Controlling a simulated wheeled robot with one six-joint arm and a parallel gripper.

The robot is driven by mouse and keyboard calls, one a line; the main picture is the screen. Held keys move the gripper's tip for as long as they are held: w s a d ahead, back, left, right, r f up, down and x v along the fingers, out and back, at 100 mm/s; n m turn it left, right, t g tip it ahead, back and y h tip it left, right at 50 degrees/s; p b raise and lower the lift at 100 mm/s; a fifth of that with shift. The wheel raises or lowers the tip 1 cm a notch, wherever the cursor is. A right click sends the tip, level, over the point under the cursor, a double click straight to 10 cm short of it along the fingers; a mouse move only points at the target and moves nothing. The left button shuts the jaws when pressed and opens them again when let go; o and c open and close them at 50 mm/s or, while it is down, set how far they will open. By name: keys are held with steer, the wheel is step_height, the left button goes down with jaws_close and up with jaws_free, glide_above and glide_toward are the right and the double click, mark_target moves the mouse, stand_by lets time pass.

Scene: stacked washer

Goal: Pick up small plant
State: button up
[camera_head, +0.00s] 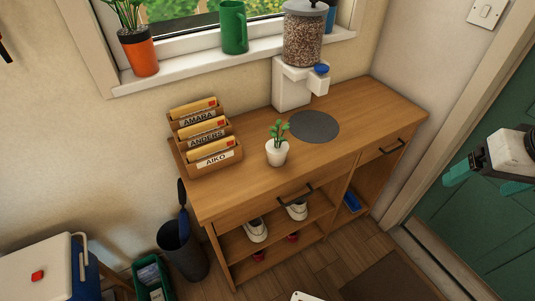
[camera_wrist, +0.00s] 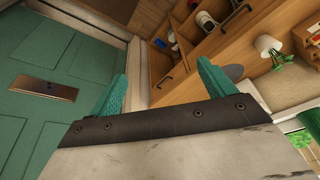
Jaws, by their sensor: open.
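The small plant (camera_head: 277,145) has green leaves in a white pot. It stands upright on the wooden cabinet top, just left of a dark grey round mat. In the wrist view the small plant (camera_wrist: 271,46) shows at the right, turned on its side by the camera's tilt. My gripper (camera_head: 463,170) is at the right of the head view, in front of the green door and well away from the plant. Its two teal fingers (camera_wrist: 161,92) are spread apart with nothing between them.
The wooden cabinet (camera_head: 380,108) holds a letter sorter (camera_head: 212,160) left of the plant and a white dispenser (camera_head: 292,85) behind the mat. Shoes (camera_head: 256,230) sit on the shelves below. A bin with umbrella (camera_head: 183,252) stands at left. The green door (camera_head: 490,220) is at right.

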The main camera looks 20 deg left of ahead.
mark_target(277, 152)
steer(key=w+a+f+n+t+y, duration=0.1)
steer(key=w+a+f+t, duration=0.1)
steer(key=w+a+f, duration=0.35)
steer(key=w+a+f+n+t+y, duration=0.1)
steer(key=w+a+f+n+y, duration=0.15)
steer(key=w+a, duration=0.55)
steer(key=s+a+f+t+y, duration=0.1)
steer(key=a+f, duration=0.3)
steer(key=a, duration=0.3)
steer(key=s+a+f+n+t+y, duration=0.1)
steer(key=a+f, duration=0.3)
steer(key=a, duration=0.3)
steer(key=a+f+n+t+y, duration=0.1)
steer(key=a+f, duration=0.3)
steer(key=a, duration=0.3)
steer(key=shift+s+a+f+n+t+y, duration=0.25)
steer(key=shift+s+f+t, duration=0.05)
steer(key=shift+s+f, duration=0.1)
steer(key=x, duration=0.7)
steer(key=shift+w+a+r, duration=0.2)
steer(key=shift+w+a, duration=0.05)
steer(key=shift+a, duration=0.1)
steer(key=c, duration=1.1)
